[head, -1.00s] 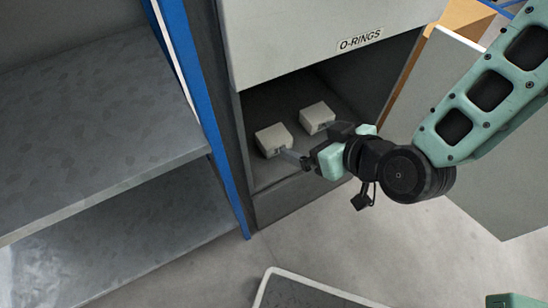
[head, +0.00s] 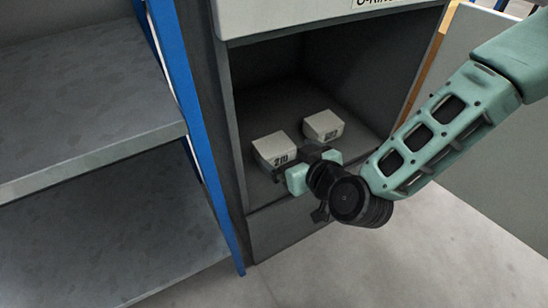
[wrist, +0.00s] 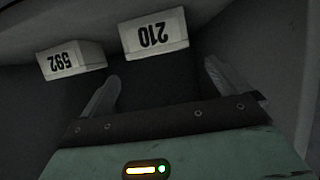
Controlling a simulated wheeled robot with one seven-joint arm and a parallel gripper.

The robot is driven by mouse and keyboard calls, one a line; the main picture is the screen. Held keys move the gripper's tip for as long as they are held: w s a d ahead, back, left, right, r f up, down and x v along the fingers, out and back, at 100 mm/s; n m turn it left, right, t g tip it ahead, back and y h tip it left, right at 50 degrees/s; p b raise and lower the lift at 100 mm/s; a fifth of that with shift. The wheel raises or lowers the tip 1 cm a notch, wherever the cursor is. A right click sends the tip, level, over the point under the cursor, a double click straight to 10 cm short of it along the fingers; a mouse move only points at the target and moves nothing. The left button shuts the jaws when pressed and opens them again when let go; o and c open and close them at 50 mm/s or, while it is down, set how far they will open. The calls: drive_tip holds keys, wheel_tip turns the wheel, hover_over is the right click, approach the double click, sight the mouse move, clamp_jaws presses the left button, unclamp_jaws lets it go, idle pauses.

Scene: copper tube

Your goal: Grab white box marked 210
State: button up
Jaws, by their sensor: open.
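The white box marked 210 (head: 275,150) sits on the floor of the dark open compartment, on the left. In the wrist view, the 210 box (wrist: 154,34) shows its number upside down, just beyond my fingertips and roughly between their lines. My gripper (wrist: 162,70) is open and empty, with one finger on each side. In the head view, my gripper (head: 296,166) is at the compartment's front, close before the 210 box, and partly hides that area. I cannot tell whether a finger touches the box.
A second white box, marked 592 (wrist: 72,60), stands beside the 210 box; it is the right one in the head view (head: 323,126). The compartment's side walls and front lip (head: 300,222) are close to my gripper. A blue post (head: 190,110) and grey shelves (head: 80,100) stand left.

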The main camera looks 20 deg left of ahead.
sight(275, 145)
drive_tip(key=b+x, duration=0.1)
drive_tip(key=x, duration=0.2)
drive_tip(key=shift+f, duration=0.15)
drive_tip(key=shift+w+a+f+b, duration=0.3)
drive_tip(key=shift+a+f+b, duration=0.05)
drive_tip(key=shift+b, duration=0.2)
drive_tip(key=b+x, duration=0.3)
drive_tip(key=x, duration=0.1)
drive_tip(key=shift+w, duration=0.1)
drive_tip(key=c, duration=1.1)
